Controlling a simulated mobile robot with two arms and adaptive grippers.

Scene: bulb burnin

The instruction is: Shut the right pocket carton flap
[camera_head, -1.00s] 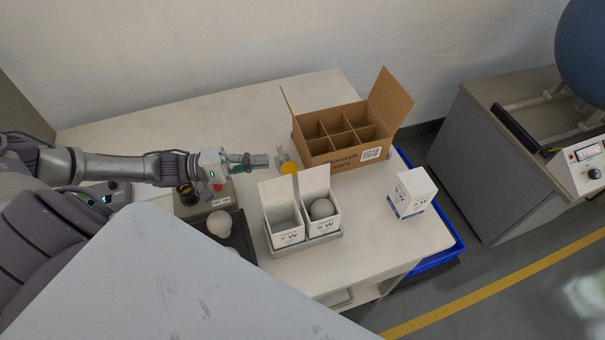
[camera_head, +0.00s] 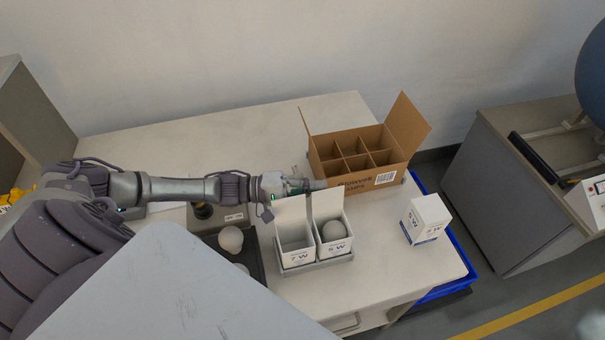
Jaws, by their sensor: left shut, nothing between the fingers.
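Two open white cartons stand side by side in a grey tray (camera_head: 318,263). The right pocket carton (camera_head: 336,247) holds a pale round bulb (camera_head: 334,230), and its flap (camera_head: 330,204) stands up at the back. The left pocket carton (camera_head: 298,257) looks empty and its flap (camera_head: 290,209) is also up. My left gripper (camera_head: 318,184) is shut and empty, at the top edges of the raised flaps. My right gripper is not in view.
A brown divided box (camera_head: 376,181) with raised flaps stands behind the cartons. A closed white carton (camera_head: 424,221) stands at the right of the table. Bulbs (camera_head: 230,239) lie in a dark tray at the left. A blue bin (camera_head: 452,268) is below the right edge.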

